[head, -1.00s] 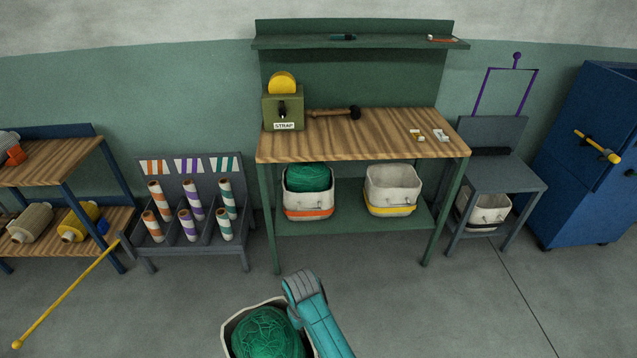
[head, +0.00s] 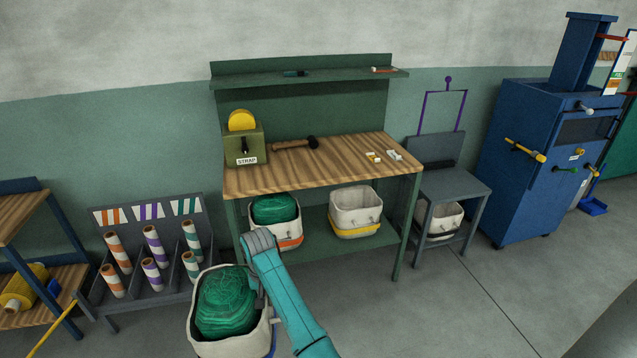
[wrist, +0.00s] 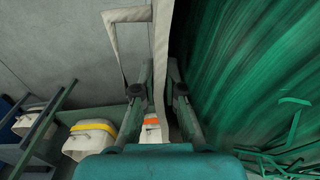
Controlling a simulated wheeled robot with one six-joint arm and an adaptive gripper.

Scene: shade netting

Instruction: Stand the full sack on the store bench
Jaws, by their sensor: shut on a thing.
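The full sack (head: 238,348) is a pale open-topped sack packed with green netting (head: 226,302). It is upright at the lower left of the head view, with a bit of blue low on its right side. My gripper (head: 264,292) is shut on its right rim. In the wrist view my gripper (wrist: 165,85) has the pale sack wall (wrist: 161,50) between its fingers, with green netting filling the right. A green-framed bench with a wooden top (head: 330,168) stands beyond the sack; I cannot tell whether this is the store bench. The sack's underside is out of view.
The bench top holds a STRAP box (head: 245,150), a mallet (head: 295,145) and small pieces; its front middle is clear. An orange-banded sack (head: 288,236) and a yellow-banded sack (head: 355,222) sit below. A spool rack (head: 150,270) is left, a grey stand (head: 452,183) and blue cabinet (head: 515,180) right.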

